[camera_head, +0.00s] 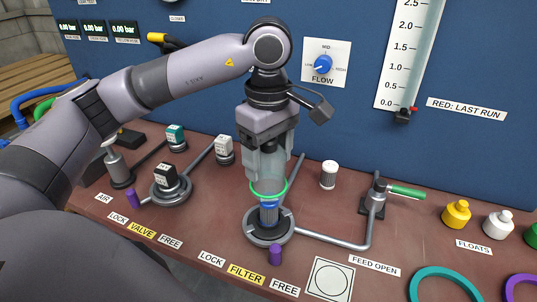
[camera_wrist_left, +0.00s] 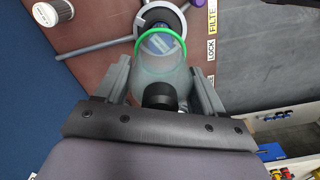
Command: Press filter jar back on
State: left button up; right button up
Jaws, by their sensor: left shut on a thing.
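My left gripper (camera_head: 268,140) points down and is shut on the clear filter jar (camera_head: 266,168), holding it near its upper end. The jar is about upright, with a green ring (camera_head: 268,194) round its lower rim. The ring sits above the round grey filter base (camera_head: 252,238), apart from its flange. A filter cartridge with a blue band (camera_head: 268,214) stands on the base under the ring; whether its top is inside the jar is hard to tell. In the left wrist view the jar (camera_wrist_left: 168,72) shows between the fingers. My right gripper is not in view.
A purple knob (camera_head: 275,254) stands at the base's front, by the yellow FILTER label (camera_head: 246,273). A valve unit (camera_head: 171,191) stands left. The blue panel (camera_head: 340,120) rises behind.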

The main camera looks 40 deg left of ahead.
pick_arm(q)
jog(key=shift+f, duration=0.35)
jog(key=shift+f+b, duration=0.4)
jog(key=shift+b, duration=0.15)
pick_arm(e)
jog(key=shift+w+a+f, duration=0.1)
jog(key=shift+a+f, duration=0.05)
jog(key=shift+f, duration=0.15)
pick_arm(q)
jog(key=shift+f+b, duration=0.4)
jog(key=shift+f, duration=0.1)
jog(key=shift+f+b, duration=0.75)
jog(key=shift+f, duration=0.1)
jog(key=shift+f+b, duration=0.9)
jog(key=shift+f, duration=0.15)
jog(key=shift+f+b, duration=0.3)
jog(key=shift+f, duration=0.05)
jog(key=shift+f+b, duration=1.05)
jog(key=shift+f, duration=0.2)
jog(key=o, duration=1.2)
jog(key=shift+c, duration=0.2)
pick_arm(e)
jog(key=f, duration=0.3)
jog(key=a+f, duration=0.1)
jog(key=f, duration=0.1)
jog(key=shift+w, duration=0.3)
